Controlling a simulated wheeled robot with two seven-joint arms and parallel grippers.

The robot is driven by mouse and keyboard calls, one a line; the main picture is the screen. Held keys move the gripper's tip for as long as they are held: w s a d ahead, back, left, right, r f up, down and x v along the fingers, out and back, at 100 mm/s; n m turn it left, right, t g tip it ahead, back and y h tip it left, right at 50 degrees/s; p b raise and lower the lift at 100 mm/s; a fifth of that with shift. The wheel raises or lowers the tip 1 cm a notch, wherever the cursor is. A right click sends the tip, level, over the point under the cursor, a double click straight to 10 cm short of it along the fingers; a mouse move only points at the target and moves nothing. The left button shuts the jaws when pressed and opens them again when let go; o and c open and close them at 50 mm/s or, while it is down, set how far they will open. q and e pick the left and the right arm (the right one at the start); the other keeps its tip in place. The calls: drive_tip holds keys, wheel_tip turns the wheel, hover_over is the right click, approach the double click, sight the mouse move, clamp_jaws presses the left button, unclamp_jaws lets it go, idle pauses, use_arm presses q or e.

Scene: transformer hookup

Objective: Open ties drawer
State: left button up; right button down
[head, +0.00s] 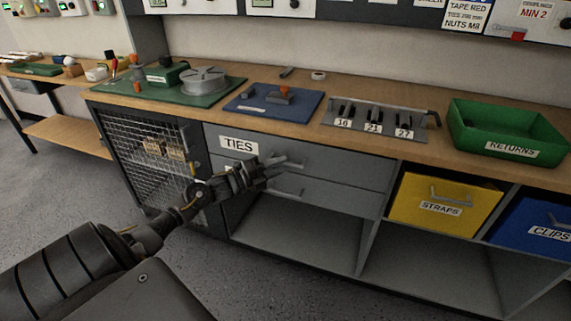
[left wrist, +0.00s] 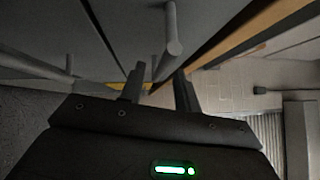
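The ties drawer (head: 340,170) is the grey upper drawer under the worktop, with a "TIES" label (head: 238,145) at its left. It looks shut, its front flush with the cabinet. My left gripper (head: 280,167) is in front of it, near its handle, and partly hides the handle in the head view. My right gripper is not in view.
A lower grey drawer with its own handle (head: 290,191) sits just below. A wire mesh door (head: 145,165) is at the left. A yellow straps bin (head: 440,204) and a blue clips bin (head: 535,225) are at the right. Open shelf space lies below the drawers.

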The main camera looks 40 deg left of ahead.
use_arm(q)
drive_tip(key=shift+x, duration=1.3)
drive_tip(key=shift+c, duration=0.3)
clamp_jaws()
